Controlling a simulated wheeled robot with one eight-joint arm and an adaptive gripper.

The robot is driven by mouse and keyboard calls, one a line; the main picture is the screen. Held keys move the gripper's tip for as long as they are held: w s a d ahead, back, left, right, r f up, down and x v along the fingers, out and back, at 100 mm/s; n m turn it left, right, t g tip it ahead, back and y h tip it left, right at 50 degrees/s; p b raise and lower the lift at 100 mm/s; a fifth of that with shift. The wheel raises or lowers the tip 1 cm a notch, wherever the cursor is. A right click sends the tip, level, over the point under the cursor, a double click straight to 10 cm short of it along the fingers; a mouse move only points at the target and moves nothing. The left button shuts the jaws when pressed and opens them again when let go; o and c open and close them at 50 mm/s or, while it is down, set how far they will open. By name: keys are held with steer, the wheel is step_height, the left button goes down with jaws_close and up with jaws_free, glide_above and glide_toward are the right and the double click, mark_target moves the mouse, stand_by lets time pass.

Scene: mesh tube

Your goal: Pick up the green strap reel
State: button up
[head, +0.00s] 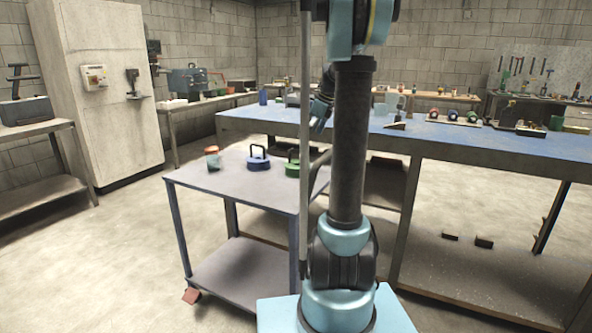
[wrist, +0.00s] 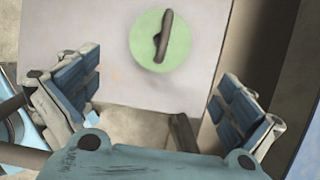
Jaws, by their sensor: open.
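The green strap reel (head: 292,169) sits on the top of a grey cart, partly hidden behind my arm in the head view. In the wrist view the reel (wrist: 160,42) is a pale green disc with a dark handle across it, on the light cart top. My gripper (wrist: 160,88) is open and empty, its two blue-padded fingers spread wide. The reel lies beyond the fingertips, toward the top of the wrist picture, between their lines and apart from them. My gripper is mostly hidden in the head view.
A long blue-topped workbench (head: 470,140) stands close behind and right of the cart.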

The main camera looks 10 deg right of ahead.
mark_target(302, 152)
steer(key=x, duration=0.8)
steer(key=shift+a+f, duration=0.1)
steer(key=shift+f, duration=0.3)
steer(key=shift+d+x, duration=0.15)
steer(key=shift+x, duration=1.45)
steer(key=shift+d+x, duration=0.15)
steer(key=shift+x, duration=1.5)
steer(key=c, duration=1.3)
